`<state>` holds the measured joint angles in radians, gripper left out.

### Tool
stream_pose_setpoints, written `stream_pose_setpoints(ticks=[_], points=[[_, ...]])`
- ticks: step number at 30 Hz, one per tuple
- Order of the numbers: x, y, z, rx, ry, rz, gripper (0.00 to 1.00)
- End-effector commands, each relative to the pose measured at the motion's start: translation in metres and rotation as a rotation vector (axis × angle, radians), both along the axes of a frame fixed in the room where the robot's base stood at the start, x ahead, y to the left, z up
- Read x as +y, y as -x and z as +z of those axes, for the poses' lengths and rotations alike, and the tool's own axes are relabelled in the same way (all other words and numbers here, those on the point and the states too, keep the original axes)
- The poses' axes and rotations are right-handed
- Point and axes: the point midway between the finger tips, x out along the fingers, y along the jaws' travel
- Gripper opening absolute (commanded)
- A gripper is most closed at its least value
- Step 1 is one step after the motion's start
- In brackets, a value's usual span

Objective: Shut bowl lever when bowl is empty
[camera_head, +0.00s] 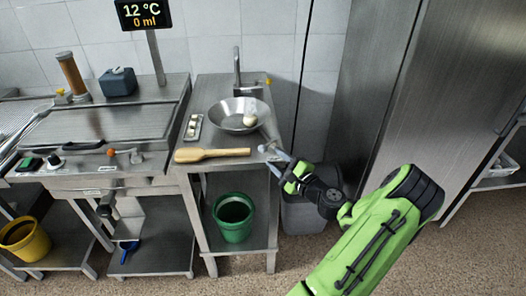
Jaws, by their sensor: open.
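A wide metal bowl (226,116) sits on the steel table by the wall. A small whitish object (250,118) shows at its right side; I cannot tell what it is. I cannot tell which part is the bowl lever. A display (142,13) above reads 12 °C and 0 ml. My gripper (270,155) is open at the table's front right edge, in front of and below the bowl. Nothing shows between its fingers.
A wooden paddle (213,155) lies along the table's front edge. A small tray (193,127) with white pieces is left of the bowl. A green bucket (234,217) stands on the shelf below. A grey bin (303,214) stands beneath my gripper. A steel cooker (110,125) is at left.

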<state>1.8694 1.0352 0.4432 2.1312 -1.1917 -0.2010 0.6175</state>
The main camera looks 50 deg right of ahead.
Motion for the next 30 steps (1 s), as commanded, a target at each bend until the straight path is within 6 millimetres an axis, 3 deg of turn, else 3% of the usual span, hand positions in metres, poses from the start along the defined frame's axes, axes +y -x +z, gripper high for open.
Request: stream_pose_setpoints(ticks=[3,9,19,27,30], points=[[-0.007,-0.030,-0.002,0.001,0.005,0.004,0.42],[-0.017,-0.063,-0.001,0.002,0.003,0.002,0.42],[-0.019,-0.070,-0.001,0.003,0.000,-0.001,0.42],[-0.019,-0.070,-0.001,0.004,0.000,0.000,0.04],[-0.019,-0.070,-0.001,0.002,-0.001,-0.002,0.04]])
